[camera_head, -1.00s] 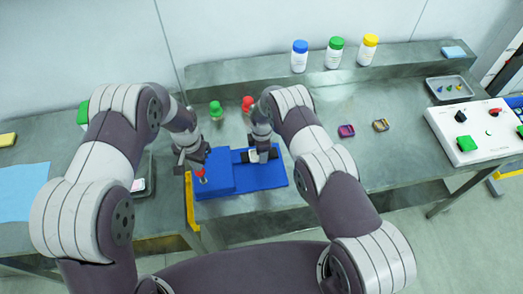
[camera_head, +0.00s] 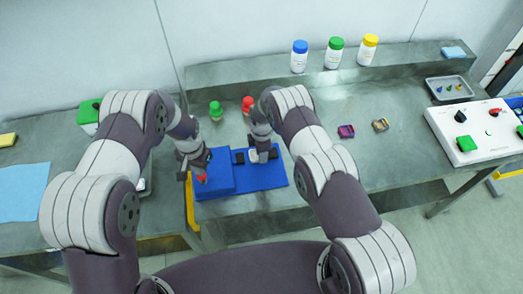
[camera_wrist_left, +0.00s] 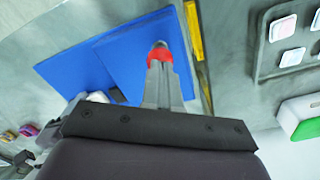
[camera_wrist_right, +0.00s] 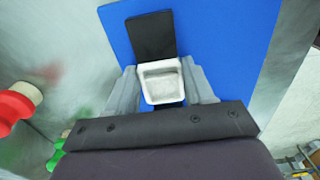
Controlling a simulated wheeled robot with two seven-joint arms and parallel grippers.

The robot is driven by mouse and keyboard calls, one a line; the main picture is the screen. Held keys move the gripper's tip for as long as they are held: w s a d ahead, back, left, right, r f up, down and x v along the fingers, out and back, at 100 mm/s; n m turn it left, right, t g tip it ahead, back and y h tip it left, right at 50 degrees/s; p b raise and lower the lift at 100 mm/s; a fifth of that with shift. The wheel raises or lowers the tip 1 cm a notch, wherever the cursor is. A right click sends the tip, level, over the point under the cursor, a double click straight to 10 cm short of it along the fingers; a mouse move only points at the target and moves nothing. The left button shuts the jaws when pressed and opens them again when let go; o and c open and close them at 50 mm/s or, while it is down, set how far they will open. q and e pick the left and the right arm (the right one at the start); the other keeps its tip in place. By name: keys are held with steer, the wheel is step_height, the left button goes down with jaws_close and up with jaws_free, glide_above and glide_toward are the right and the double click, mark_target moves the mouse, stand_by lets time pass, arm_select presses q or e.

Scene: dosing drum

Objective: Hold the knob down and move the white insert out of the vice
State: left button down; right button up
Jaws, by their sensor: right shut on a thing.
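The blue vice (camera_head: 225,184) lies on the bench. The white insert (camera_wrist_right: 162,82) sits between the vice's dark jaw pieces (camera_wrist_right: 151,36). My right gripper (camera_head: 262,156) is shut on the insert, with one finger on each side of it. My left gripper (camera_head: 200,173) is at the vice's left end, pointing down, with its fingers close together and empty. The red knob (camera_wrist_left: 160,54) is right at the left fingertips, which hide part of it. It also shows in the head view (camera_head: 202,179). How far the knob is pressed I cannot tell.
Green (camera_head: 216,110) and red (camera_head: 248,104) capped items stand behind the vice. Bottles (camera_head: 334,54) stand on the back ledge. Two small coloured parts (camera_head: 346,131) and a control box (camera_head: 475,131) are to the right. The bench between vice and box is mostly clear.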

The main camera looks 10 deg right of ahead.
arm_select(q)
steer(key=shift+s+f, duration=0.15)
steer(key=shift+f, duration=0.55)
arm_select(e)
steer(key=shift+c, duration=0.5)
steer(key=shift+r, duration=2.95)
arm_select(q)
steer(key=shift+r, duration=3.5)
step_height(320, 180, up, 5)
steer(key=shift+w, duration=0.2)
arm_select(e)
steer(key=shift+w, duration=0.1)
